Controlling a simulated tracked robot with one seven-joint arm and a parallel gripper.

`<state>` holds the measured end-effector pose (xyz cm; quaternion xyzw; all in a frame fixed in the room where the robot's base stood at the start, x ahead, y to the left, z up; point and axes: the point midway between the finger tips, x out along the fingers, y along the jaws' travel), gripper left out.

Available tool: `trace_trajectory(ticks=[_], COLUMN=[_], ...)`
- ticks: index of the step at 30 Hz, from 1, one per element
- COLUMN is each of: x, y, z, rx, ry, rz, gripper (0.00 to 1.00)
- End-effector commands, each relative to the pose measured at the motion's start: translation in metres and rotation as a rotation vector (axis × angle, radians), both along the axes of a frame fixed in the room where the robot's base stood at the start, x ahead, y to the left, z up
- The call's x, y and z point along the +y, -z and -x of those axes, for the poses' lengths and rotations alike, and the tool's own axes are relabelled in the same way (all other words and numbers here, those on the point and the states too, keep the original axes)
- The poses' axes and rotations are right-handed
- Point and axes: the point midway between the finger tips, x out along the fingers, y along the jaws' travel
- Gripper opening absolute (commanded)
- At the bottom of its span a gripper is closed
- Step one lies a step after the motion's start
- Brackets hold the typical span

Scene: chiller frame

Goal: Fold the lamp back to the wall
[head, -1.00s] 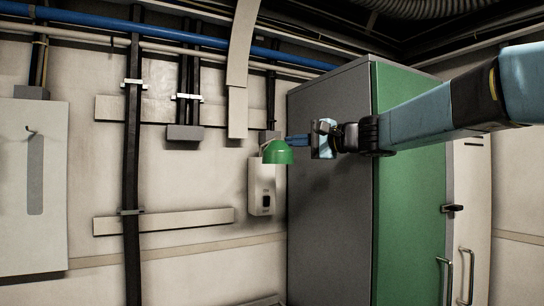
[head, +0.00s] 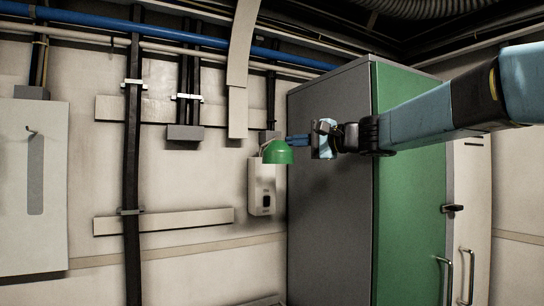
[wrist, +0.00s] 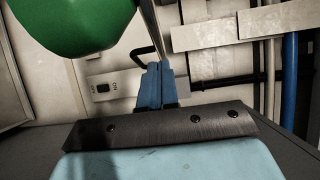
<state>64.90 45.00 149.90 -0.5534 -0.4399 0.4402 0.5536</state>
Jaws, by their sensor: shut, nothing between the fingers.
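The lamp has a green dome shade (head: 277,152), opening downward, in front of the wall box in the head view. In the wrist view the shade (wrist: 75,22) fills the upper left, and a thin pale arm runs down beside it. My gripper (head: 290,140) is just right of the shade in the head view, its blue fingers pointing left. In the wrist view the fingers of my gripper (wrist: 154,70) are closed together and hold nothing. They are close to the lamp's arm; I cannot tell whether they touch it.
A tall grey cabinet (head: 328,215) with a green door (head: 408,200) stands behind and below my arm. A white wall box (head: 262,187) is below the lamp. Pipes and a vertical black conduit (head: 132,180) run along the wall. Space left of the lamp is open.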

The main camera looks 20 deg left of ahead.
Motion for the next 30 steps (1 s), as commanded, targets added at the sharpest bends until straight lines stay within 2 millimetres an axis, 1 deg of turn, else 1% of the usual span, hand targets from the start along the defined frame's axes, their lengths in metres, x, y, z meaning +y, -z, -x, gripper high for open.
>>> trace_trajectory(ticks=[6, 22, 25, 30], x=[0.002, 0.036, 0.04, 0.042], y=[0.0, 0.0, 0.0, 0.0], z=[0.002, 0.026, 0.03, 0.031], rx=[0.0, 0.0, -0.001, 0.0], ry=[0.0, -0.001, -0.002, -0.001], rz=[0.0, 0.0, 0.0, 0.0], gripper=[0.0, 0.0, 0.0, 0.0])
